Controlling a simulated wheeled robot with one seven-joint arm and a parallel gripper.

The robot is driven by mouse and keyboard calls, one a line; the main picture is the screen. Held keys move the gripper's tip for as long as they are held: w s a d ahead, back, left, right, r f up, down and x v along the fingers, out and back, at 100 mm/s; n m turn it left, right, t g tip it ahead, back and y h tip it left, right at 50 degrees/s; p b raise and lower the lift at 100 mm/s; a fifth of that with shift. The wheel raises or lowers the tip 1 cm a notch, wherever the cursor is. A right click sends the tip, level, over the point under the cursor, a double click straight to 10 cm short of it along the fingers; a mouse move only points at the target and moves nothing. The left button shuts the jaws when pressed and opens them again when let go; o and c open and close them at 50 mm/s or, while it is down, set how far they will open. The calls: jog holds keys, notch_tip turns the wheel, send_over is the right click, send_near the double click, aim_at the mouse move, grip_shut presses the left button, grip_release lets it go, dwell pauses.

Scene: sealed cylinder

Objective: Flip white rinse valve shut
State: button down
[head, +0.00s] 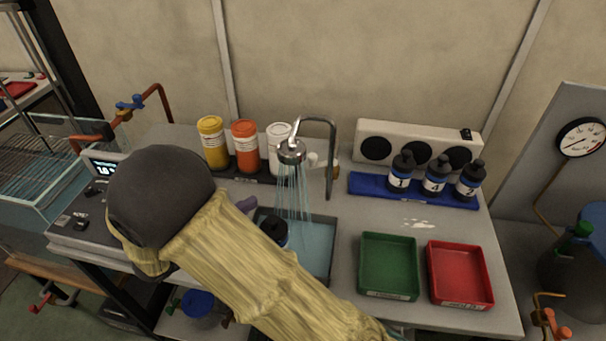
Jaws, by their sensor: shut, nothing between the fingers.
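A metal faucet (333,130) arches over the sink (318,250), and water (292,205) streams from its shower head (291,152). A small white piece (313,159) beside the faucet looks like the rinse valve; its handle position is too small to tell. A dark-capped bottle (273,229) is in the sink by the water, partly hidden by my arm. My arm, in a yellow sleeve with a dark rounded joint, crosses the front left of the bench. My gripper's fingers do not show clearly; a small purple-grey piece (246,204) sticks out behind the sleeve, and I cannot tell what it is.
Yellow (213,143), orange (245,146) and white (279,148) jars stand left of the faucet. Bottles marked 1, 4 and 2 stand on a blue mat (360,184). A green tray (388,265) and red tray (460,273) lie right of the sink. A small puddle (418,223) lies behind them.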

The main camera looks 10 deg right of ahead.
jog(key=f+b, duration=0.1)
jog(key=w+a+f+n+b, duration=0.1)
jog(key=shift+w+f+t, duration=0.15)
jog(key=shift+f+t, duration=0.15)
jog(key=shift+t, duration=0.1)
jog(key=shift+a, duration=0.1)
jog(key=b+x, duration=0.1)
jog(key=x, duration=1.8)
jog(key=shift+w+d, duration=0.15)
jog(key=shift+d, duration=0.25)
jog(key=shift+d, duration=0.2)
jog(key=shift+r, duration=0.1)
